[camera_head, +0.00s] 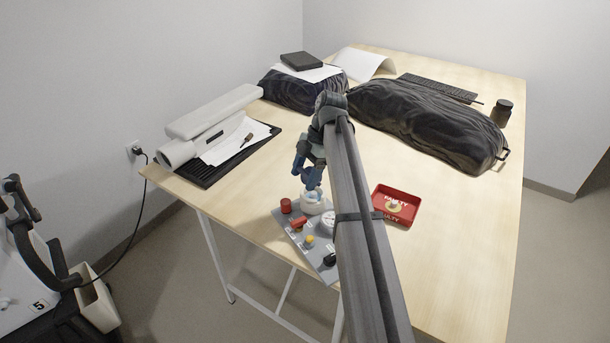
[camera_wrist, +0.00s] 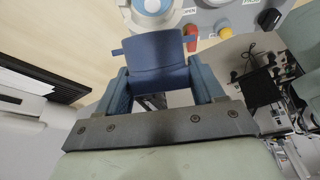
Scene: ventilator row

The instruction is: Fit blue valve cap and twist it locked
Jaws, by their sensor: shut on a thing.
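The blue valve cap (camera_wrist: 158,62), a dark blue body with small side tabs, is between the fingers of my gripper (camera_wrist: 163,82) in the wrist view. My gripper is shut on it. In the head view my gripper (camera_head: 311,176) points down over the left part of the grey valve panel (camera_head: 322,262). A white round port (camera_head: 313,207) with a pale blue centre stands on the panel just below the gripper. The port (camera_wrist: 152,20) also shows at the top of the wrist view, just beyond the cap. I cannot tell whether cap and port touch.
The panel carries a red knob (camera_head: 286,205), a red lever (camera_head: 299,223), a yellow knob (camera_head: 310,241) and a white dial. A red tray marked faulty (camera_head: 396,213) lies to the right with something in it.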

